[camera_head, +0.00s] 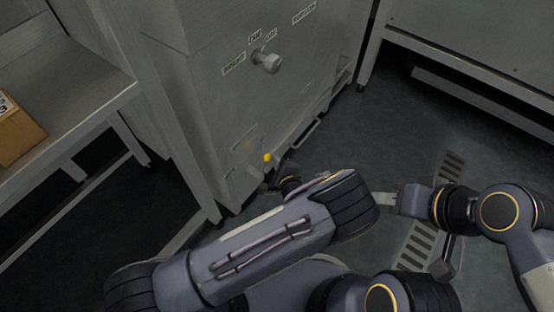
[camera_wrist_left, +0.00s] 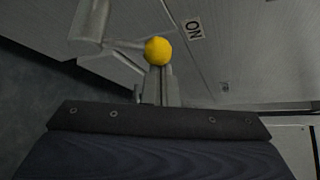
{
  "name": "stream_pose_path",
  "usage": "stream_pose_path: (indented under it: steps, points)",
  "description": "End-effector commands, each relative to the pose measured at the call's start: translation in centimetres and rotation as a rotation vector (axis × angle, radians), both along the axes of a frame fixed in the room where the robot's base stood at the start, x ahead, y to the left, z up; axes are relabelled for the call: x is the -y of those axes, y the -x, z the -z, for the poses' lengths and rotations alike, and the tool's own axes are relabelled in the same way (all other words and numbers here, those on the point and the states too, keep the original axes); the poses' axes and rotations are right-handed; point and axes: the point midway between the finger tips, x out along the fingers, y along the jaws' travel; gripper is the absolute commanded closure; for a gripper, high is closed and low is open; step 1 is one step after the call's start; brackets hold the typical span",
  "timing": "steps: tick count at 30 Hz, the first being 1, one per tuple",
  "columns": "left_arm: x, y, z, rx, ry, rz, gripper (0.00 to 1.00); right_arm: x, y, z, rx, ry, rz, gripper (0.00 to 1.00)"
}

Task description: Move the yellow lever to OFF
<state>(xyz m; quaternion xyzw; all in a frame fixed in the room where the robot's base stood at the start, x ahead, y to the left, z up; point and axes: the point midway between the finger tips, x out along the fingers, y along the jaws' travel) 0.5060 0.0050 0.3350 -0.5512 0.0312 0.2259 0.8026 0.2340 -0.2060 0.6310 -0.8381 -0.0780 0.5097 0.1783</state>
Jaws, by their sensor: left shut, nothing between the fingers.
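The yellow lever's round knob (camera_head: 267,157) shows low on the front of the grey machine in the head view. In the left wrist view the yellow knob (camera_wrist_left: 158,51) sits at the end of a pale rod running left to a grey cylinder. An ON label (camera_wrist_left: 194,28) is just right of the knob. My left gripper (camera_wrist_left: 159,75) is shut and empty, its fingertips right by the knob; I cannot tell whether they touch. In the head view it is mostly hidden behind my left arm. My right gripper (camera_head: 384,198) is away from the machine, its jaw opening unclear.
The grey machine (camera_head: 200,90) has a round metal knob (camera_head: 268,62) with labels higher up. A side table (camera_head: 80,85) with a cardboard box (camera_head: 15,130) stands at left. Another metal table (camera_head: 470,40) is at upper right. Dark floor between is open, with slotted grates (camera_head: 415,245).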

Motion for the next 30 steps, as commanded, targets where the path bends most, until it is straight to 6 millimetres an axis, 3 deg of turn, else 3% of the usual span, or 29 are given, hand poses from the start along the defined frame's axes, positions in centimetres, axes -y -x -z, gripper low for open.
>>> stream_pose_path:
  steps: [6, 19, 30]
  points:
    - [-0.7, 0.6, -0.6, 0.005, 0.003, -0.007, 1.00, 0.0, 0.0, -0.1, 0.000, 0.000, 0.000, 0.64]
    - [-2.1, 2.7, -1.6, 0.221, 0.158, -0.003, 1.00, 0.0, 0.0, 0.8, 0.000, 0.000, 0.000, 0.64]
    - [-3.5, 4.6, -2.0, 0.216, 0.159, -0.005, 1.00, 0.0, 0.0, 0.9, 0.000, 0.000, 0.000, 0.64]
